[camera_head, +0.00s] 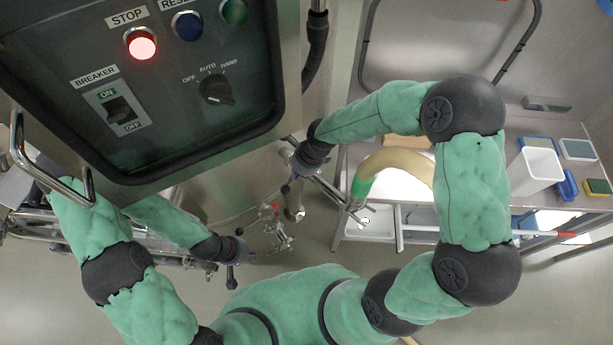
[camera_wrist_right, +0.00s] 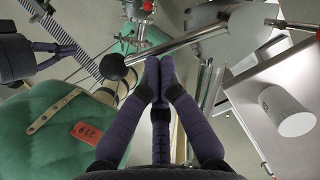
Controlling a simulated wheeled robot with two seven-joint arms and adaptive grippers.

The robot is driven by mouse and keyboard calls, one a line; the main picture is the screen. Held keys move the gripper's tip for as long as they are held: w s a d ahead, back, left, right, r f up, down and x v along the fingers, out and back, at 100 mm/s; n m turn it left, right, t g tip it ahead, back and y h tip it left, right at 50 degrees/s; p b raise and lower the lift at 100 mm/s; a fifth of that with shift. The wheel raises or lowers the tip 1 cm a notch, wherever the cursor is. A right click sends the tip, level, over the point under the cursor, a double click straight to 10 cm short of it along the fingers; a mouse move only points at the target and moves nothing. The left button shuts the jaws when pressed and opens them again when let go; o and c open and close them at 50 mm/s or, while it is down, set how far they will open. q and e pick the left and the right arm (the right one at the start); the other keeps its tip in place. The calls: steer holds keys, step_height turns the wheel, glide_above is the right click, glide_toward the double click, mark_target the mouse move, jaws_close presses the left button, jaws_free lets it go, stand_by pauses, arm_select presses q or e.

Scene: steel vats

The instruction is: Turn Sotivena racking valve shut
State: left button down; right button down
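No readable valve name shows in either view. In the right wrist view a steel lever bar with a black ball end (camera_wrist_right: 112,66) crosses just beyond the fingertips of my right gripper (camera_wrist_right: 157,66). The purple fingers are drawn together and reach the bar's edge; I cannot tell whether they grip it. In the head view my right gripper (camera_head: 300,172) is at the steel pipework below the panel. My left gripper (camera_head: 236,256) is lower left of it, its fingers too small to read. A red-handled valve fitting (camera_head: 275,225) lies between them; a red part also shows in the wrist view (camera_wrist_right: 140,8).
A dark control panel (camera_head: 160,75) with a lit red stop button fills the upper left. A steel table (camera_head: 485,140) at right holds a white bin (camera_head: 535,170), sponges and a blue item. A thick beige hose (camera_head: 400,162) with a green end hangs near my right arm.

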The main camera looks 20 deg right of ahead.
steer(key=shift+a+f+b, duration=0.35)
steer(key=shift+a+b, duration=0.2)
steer(key=shift+a, duration=0.4)
steer(key=shift+w+a+r, duration=0.1)
steer(key=shift+w, duration=0.25)
steer(key=shift+r, duration=0.15)
steer(key=shift+w, duration=0.1)
